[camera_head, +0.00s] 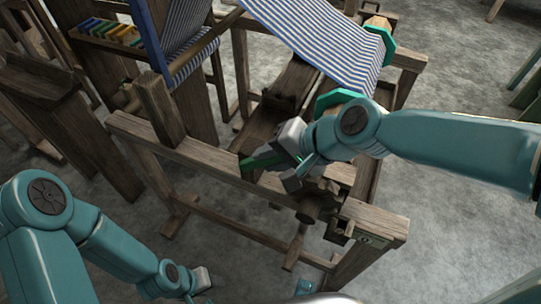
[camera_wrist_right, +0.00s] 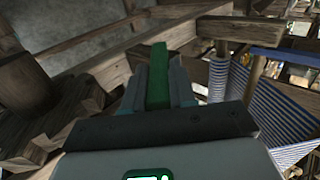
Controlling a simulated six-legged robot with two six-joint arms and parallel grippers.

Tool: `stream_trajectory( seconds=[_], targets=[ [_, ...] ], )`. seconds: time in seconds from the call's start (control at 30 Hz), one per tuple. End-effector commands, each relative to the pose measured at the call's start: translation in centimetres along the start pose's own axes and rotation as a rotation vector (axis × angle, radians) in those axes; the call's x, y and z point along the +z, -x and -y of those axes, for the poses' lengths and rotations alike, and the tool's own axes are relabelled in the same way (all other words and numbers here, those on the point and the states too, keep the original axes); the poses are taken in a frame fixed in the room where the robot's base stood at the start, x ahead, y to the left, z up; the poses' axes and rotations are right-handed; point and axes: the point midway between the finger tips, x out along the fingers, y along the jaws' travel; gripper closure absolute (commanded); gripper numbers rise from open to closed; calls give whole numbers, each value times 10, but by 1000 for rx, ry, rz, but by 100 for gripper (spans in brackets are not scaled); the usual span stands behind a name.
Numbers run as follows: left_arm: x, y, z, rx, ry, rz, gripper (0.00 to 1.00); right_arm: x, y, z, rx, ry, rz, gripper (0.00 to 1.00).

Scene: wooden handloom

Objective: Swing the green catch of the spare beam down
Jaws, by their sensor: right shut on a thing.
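The green catch (camera_head: 262,161) is a narrow green bar at the loom's front frame, below the striped cloth. My right gripper (camera_head: 280,162) is shut on it. In the right wrist view the green catch (camera_wrist_right: 157,75) stands lengthwise between the two fingers (camera_wrist_right: 158,90) and sticks out past their tips. A round wooden beam end (camera_head: 309,209) shows just below the right gripper; I cannot tell if it is the spare beam. The catch's pivot is hidden by the gripper. My left gripper (camera_head: 200,280) is low in the head view, away from the loom; its fingers are too small to read.
The wooden front rail (camera_head: 200,155) and corner post (camera_head: 375,222) lie close around the right gripper. Striped cloth (camera_head: 315,40) with green-rimmed beam ends hangs above. A rack of coloured pieces (camera_head: 110,32) is at upper left. Grey floor (camera_head: 440,235) at right is clear.

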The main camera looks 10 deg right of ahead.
Motion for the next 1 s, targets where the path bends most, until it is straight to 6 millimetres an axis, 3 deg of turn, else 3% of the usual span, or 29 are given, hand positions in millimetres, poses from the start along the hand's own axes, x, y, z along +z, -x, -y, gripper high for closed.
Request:
stream_trajectory(
  seconds=[0.03, 0.1, 0.43, 0.57, 1.0],
  targets=[
    [0, 0, 0, 0, 0, 0, 55, -1, 0, 0, 0, 0, -2, 68],
    [0, 0, 0, 0, 0, 0, 55, -1, 0, 0, 0, 0, -2, 51],
    [0, 0, 0, 0, 0, 0, 55, -1, 1, 0, -1, 0, -3, 51],
    [0, 4, -1, 0, 0, 0, 55, -2, 11, 2, -3, 0, -6, 51],
    [1, 27, -10, 0, 0, 0, 55, -1, 120, 2, -3, -1, -9, 51]
  ],
)
